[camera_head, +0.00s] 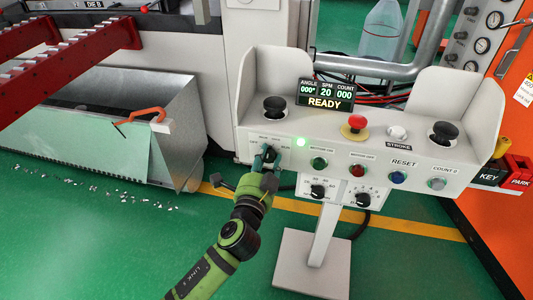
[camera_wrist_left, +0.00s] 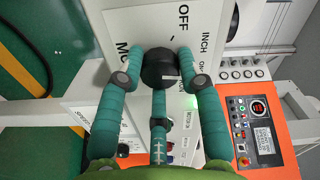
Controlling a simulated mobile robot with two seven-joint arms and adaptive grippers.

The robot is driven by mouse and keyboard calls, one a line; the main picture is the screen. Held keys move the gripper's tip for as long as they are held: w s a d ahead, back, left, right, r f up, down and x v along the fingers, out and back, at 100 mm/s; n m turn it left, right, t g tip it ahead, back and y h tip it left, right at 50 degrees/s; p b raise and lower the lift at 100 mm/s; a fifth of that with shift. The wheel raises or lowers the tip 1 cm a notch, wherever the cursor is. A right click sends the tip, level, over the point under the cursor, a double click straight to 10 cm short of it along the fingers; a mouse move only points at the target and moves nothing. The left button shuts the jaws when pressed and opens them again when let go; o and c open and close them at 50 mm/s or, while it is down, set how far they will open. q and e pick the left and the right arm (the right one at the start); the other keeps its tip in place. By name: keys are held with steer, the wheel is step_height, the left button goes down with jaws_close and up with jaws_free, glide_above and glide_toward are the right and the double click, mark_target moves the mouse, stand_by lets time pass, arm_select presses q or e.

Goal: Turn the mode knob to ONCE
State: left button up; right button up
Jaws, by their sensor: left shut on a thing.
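The control panel (camera_head: 330,138) is a white box on a post, with a lit READY display (camera_head: 325,96) above it. My left gripper (camera_head: 266,160) reaches the panel's left end from below and covers most of the knob there. In the left wrist view the black round mode knob (camera_wrist_left: 159,68) sits between the teal fingers of my left gripper (camera_wrist_left: 160,80), which are shut on it. The labels OFF (camera_wrist_left: 183,16) and INCH (camera_wrist_left: 207,40) show beside the knob; MO is partly covered by a finger. I cannot tell which label the knob points to. My right gripper is not in view.
Black palm buttons (camera_head: 274,107) stand at both ends between white side guards. A red mushroom button (camera_head: 355,123) and several coloured buttons lie to the right. Two lower black knobs (camera_head: 318,191) sit beside my wrist. A metal bin (camera_head: 178,130) stands at the left.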

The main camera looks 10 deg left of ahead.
arm_select(q)
steer(key=shift+r+m, duration=0.15)
steer(key=shift+m, duration=0.15)
steer(key=shift+m+p, duration=0.6)
steer(key=shift+m, duration=0.3)
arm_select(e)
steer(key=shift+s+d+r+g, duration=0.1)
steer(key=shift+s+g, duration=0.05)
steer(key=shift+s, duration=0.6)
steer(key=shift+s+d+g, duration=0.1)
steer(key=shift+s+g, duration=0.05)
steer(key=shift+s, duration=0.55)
arm_select(q)
steer(key=o, duration=1.1)
steer(key=shift+o, duration=0.2)
steer(key=shift+s, duration=0.1)
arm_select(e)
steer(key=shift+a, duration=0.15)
arm_select(q)
steer(key=s, duration=1.1)
steer(key=shift+s, duration=0.35)
